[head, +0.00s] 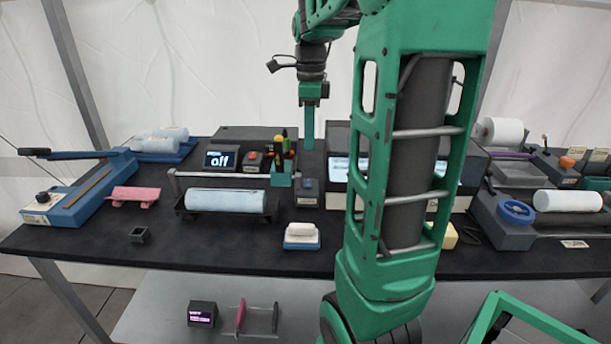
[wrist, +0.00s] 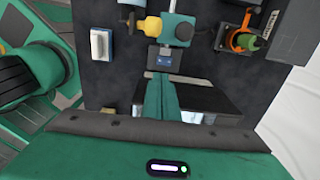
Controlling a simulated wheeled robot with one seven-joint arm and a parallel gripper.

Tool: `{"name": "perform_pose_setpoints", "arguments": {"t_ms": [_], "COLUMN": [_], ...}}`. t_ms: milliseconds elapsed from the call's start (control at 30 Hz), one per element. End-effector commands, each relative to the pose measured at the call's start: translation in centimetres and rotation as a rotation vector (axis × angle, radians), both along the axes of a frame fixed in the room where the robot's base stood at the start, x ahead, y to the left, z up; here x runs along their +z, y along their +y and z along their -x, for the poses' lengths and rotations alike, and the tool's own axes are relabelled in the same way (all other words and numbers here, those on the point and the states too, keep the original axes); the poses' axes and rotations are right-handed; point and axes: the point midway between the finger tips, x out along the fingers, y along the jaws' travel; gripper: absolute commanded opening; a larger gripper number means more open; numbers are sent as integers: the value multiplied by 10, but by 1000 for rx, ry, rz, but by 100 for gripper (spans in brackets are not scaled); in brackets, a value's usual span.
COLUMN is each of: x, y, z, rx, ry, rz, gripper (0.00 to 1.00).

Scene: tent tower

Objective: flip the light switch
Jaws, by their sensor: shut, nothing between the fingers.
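A small dark grey box with a blue top (head: 308,187), which looks like the light switch, stands on the black table in the middle. It also shows in the wrist view (wrist: 163,61), just beyond my fingertips. Which way its rocker is tipped is too small to tell. A small display (head: 220,158) to its left reads "off". My gripper (head: 308,147) points down above the back of the table, behind and above the switch box in the head view. Its green fingers (wrist: 160,82) are closed together and empty. No contact with the box is visible.
A green holder with tools (head: 282,170) stands close left of the switch box, beside a red-button box (head: 252,160). A white block on a blue base (head: 302,236) lies in front. A blue roll (head: 226,201) lies left. My arm hides the table right of centre.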

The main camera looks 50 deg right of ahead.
Motion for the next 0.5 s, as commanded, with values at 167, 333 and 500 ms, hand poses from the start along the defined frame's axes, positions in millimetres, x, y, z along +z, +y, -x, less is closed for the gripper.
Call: {"name": "perform_pose_setpoints", "arguments": {"t_ms": [167,333,500], "x": [-34,-66,-92], "y": [0,0,0], "z": [1,1,1], "rx": [-1,-1,-1], "ry": [3,3,2], "rz": [-2,-2,-1], "gripper": [0,0,0]}}
